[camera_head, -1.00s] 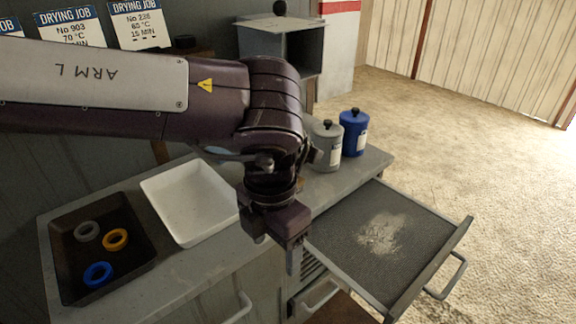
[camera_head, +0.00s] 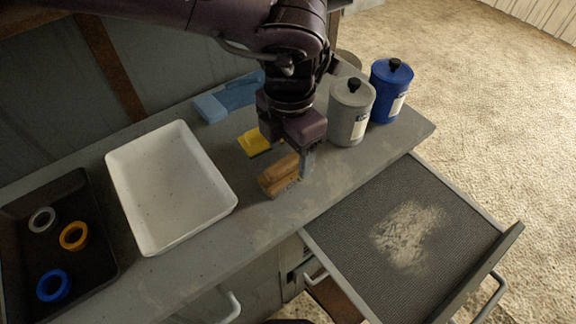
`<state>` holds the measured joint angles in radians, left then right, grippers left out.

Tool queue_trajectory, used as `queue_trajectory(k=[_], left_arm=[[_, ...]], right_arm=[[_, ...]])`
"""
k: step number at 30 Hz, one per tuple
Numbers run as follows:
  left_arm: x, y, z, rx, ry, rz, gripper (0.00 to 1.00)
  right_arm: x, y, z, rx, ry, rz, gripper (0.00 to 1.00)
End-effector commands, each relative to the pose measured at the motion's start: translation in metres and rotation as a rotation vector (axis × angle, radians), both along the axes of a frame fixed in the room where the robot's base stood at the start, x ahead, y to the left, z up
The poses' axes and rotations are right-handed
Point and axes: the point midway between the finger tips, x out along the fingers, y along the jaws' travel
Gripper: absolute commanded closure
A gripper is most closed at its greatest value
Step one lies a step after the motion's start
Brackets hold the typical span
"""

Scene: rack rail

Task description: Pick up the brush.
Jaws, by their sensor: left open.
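The brush (camera_head: 279,177) has a wooden body with dark bristles under it. It lies on the grey bench top near the front edge, right of the white tray. My left gripper (camera_head: 297,165) points down at the brush. It is open, with one finger showing at the brush's right side. The other finger is hidden, and I cannot tell whether the gripper touches the brush. My right gripper is not in view.
A yellow piece (camera_head: 255,142) and a blue item (camera_head: 228,96) lie behind the brush. A grey canister (camera_head: 349,112) and a blue canister (camera_head: 390,90) stand right. The white tray (camera_head: 222,208) and dark tray (camera_head: 100,272) are left. An open drawer (camera_head: 340,225) holds pale powder.

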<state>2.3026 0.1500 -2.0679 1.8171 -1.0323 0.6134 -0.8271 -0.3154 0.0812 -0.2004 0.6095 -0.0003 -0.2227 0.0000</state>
Motion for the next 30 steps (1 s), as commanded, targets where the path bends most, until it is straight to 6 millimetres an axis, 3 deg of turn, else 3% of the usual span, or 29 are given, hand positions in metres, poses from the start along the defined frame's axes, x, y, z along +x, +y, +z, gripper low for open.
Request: queue_trajectory(k=[4, 7, 12, 17, 28, 30], left_arm=[[0.001, 0.005, -0.022, 0.002, 0.003, 0.001, 0.35], [0.001, 0.004, -0.035, 0.002, 0.003, 0.0, 0.35], [0.002, 0.004, -0.042, 0.001, 0.001, 0.0, 0.35], [0.002, 0.004, -0.042, 0.0, 0.0, 0.001, 0.36], [0.002, 0.004, -0.042, 0.0, 0.0, 0.001, 0.84], [0.002, 0.004, -0.042, 0.0, 0.0, 0.001, 0.85]], right_arm=[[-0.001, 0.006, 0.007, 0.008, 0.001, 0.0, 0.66], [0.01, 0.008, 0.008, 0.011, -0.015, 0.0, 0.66], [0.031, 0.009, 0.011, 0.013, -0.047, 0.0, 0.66], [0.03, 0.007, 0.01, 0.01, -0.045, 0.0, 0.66], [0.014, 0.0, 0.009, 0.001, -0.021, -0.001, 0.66], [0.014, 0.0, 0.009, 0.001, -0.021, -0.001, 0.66]])
